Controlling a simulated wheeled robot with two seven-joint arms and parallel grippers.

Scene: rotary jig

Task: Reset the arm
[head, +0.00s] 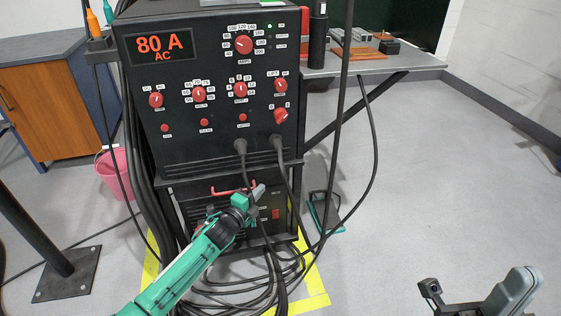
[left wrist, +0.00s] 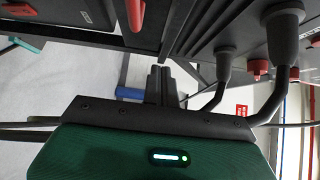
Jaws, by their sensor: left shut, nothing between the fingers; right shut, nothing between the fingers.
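My left gripper (head: 259,190) reaches in on a teal arm from the lower left of the head view. It is in front of the lower black unit (head: 185,190), near its red handle (head: 222,190) and the hanging cables. In the left wrist view its dark fingers (left wrist: 160,85) are together with nothing between them. Cable plugs (left wrist: 284,35) show close by at the upper right there; I cannot tell if anything touches. My right gripper (head: 480,300) is only partly in view at the bottom right corner, apart from everything, and appears shut and empty.
The black welding machine (head: 195,125) with red knobs reads 80 A AC. Cables (head: 280,270) coil on the floor over yellow tape. A grey table (head: 370,65) stands behind, a pink bucket (head: 115,175) and a black post (head: 35,235) at left. The right floor is clear.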

